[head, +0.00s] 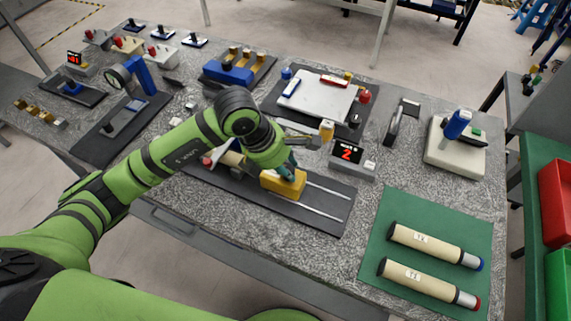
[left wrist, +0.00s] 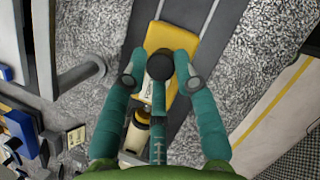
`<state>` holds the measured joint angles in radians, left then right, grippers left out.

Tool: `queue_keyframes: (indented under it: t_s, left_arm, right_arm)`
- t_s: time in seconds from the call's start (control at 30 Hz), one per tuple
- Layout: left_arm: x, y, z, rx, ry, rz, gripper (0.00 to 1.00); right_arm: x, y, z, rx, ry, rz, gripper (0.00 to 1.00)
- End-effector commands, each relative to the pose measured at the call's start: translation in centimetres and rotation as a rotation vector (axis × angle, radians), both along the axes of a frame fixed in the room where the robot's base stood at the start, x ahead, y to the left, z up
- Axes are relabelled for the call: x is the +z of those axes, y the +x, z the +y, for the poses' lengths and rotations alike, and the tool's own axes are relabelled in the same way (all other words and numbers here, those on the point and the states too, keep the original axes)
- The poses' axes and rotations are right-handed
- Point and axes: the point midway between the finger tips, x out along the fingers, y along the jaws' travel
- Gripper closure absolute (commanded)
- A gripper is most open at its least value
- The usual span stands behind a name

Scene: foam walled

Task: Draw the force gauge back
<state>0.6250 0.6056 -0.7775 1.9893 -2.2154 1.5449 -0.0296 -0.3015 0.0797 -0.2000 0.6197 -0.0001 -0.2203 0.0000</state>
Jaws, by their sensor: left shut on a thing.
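The force gauge is a yellow block (head: 284,184) on a dark base plate (head: 325,218) with two pale rails running off to the right of it. In the left wrist view the yellow block (left wrist: 184,42) shows with a round black part (left wrist: 160,64) and a labelled light part between my fingers. My left gripper (head: 288,168) is over the block and shut on the gauge; the exact contact is partly hidden by the fingers, which also show in the left wrist view (left wrist: 160,75). A beige cylinder (head: 232,159) lies at the left end of the base plate. My right gripper is not in view.
A display reading 2 (head: 352,156) stands just behind the rails. A green mat (head: 400,205) with two beige tubes lies to the right. A white plate fixture (head: 318,97) and several other devices stand behind. The rails right of the block are clear.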

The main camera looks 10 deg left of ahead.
Motion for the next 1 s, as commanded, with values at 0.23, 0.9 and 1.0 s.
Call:
queue_keyframes:
  t_s: [0.23, 0.9, 1.0]
  left_arm:
    - [-0.2, -0.5, -3.8, -0.004, -0.006, -0.01, 1.0]
    - [0.2, -1.0, -5.4, -0.003, -0.008, -0.003, 0.5]
    - [0.1, -1.0, -5.3, -0.002, -0.006, -0.002, 0.5]
  right_arm:
    - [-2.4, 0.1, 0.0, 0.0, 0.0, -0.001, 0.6]
    - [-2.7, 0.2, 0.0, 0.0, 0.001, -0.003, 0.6]
    - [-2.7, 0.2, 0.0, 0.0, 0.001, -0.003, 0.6]
